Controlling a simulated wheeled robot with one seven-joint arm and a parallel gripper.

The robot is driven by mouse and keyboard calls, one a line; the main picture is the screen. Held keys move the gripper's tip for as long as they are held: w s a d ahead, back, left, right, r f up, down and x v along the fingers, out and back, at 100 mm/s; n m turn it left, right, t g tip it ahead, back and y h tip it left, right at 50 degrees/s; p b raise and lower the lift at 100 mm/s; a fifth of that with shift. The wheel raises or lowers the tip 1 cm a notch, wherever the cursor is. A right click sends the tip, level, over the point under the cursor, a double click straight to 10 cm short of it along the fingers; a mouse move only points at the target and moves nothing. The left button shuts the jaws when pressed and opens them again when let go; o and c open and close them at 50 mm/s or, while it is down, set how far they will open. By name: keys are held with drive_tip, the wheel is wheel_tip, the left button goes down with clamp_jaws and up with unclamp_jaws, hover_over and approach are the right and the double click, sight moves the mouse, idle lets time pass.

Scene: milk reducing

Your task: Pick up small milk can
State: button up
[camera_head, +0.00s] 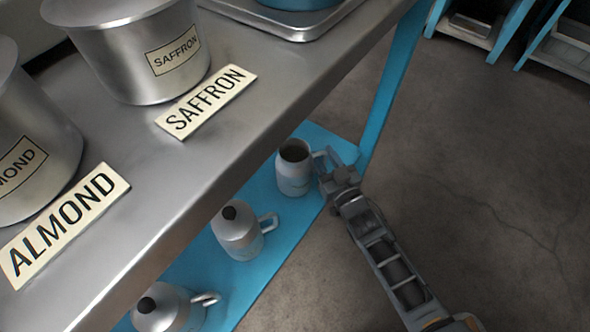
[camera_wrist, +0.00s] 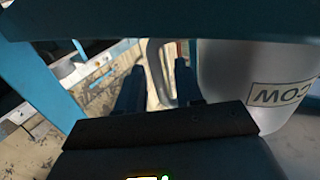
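A metal can with an open dark top (camera_head: 294,172) stands upright at the far end of the blue lower shelf. In the wrist view its pale body (camera_wrist: 240,80) fills the right side, with an upside-down "COW" label. Its handle (camera_wrist: 154,68) shows between my two fingers. My gripper (camera_head: 336,172) is beside this can at the handle side. The fingers (camera_wrist: 157,88) are apart, and I see no clear contact with the handle. Two lidded cans with handles, one in the middle (camera_head: 238,232) and one nearer (camera_head: 166,310), stand on the same shelf.
The steel tabletop (camera_head: 240,110) overhangs the shelf (camera_head: 262,275). It carries large pots labelled SAFFRON (camera_head: 150,50) and ALMOND (camera_head: 30,140). A blue table leg (camera_head: 392,85) rises just behind the open can. The floor (camera_head: 480,170) to the right is clear.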

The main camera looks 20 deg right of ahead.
clamp_jaws()
idle(1.3)
drive_tip(key=shift+r, duration=0.15)
